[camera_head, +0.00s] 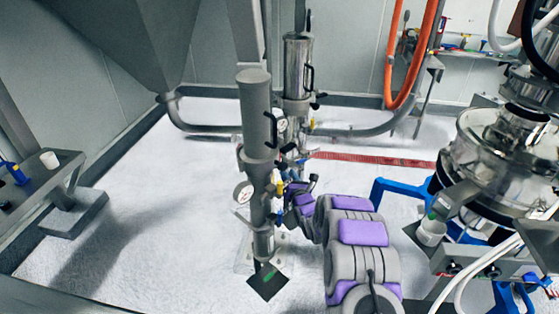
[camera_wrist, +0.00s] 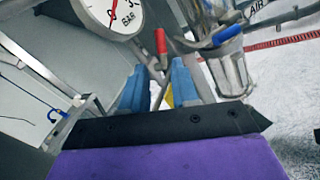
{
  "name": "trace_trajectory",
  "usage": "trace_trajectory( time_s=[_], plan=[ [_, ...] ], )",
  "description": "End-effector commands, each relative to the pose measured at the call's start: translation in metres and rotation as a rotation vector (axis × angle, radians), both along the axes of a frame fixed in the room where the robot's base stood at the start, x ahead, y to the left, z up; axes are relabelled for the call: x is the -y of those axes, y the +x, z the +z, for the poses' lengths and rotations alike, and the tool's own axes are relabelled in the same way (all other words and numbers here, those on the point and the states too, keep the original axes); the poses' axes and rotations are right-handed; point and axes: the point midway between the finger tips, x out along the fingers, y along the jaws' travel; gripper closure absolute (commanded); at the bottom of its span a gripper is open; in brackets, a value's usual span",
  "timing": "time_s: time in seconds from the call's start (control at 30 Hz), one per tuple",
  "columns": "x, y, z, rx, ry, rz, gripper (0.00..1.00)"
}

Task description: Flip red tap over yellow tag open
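The red tap handle (camera_wrist: 161,42) stands upright in the wrist view, just beyond and between my fingertips. A small yellow patch, which looks like the yellow tag (camera_wrist: 169,98), shows below it between the fingers. My gripper (camera_wrist: 160,72) is open, with its two blue fingers apart and nothing clearly held. Whether a finger touches the handle cannot be told. In the head view my gripper (camera_head: 291,190) is at the grey column (camera_head: 258,125), close to a small yellow spot (camera_head: 280,188). The red handle cannot be made out there.
A BAR pressure gauge (camera_wrist: 112,14) is close at upper left in the wrist view. A blue-handled tap (camera_wrist: 227,34) on a metal fitting (camera_wrist: 230,68) is to the right. A steel cylinder (camera_head: 298,65) stands behind the column. A steel sifter (camera_head: 505,145) is at right. Open floor (camera_head: 150,190) lies left.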

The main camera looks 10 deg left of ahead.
Motion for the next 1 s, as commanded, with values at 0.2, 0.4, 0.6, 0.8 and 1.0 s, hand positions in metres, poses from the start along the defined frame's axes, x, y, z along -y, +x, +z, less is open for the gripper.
trace_trajectory(
  time_s=[0.2,0.4,0.6,0.8,1.0],
  plan=[
    [-0.010,0.024,-0.002,0.002,0.000,0.001,0.71],
    [-0.019,0.044,-0.001,0.002,0.000,0.001,0.71],
    [-0.028,0.062,-0.003,-0.002,-0.003,0.001,0.71],
    [-0.036,0.079,-0.001,0.000,-0.002,0.000,0.71],
    [-0.041,0.092,-0.003,-0.001,-0.005,0.001,0.71]
  ],
)
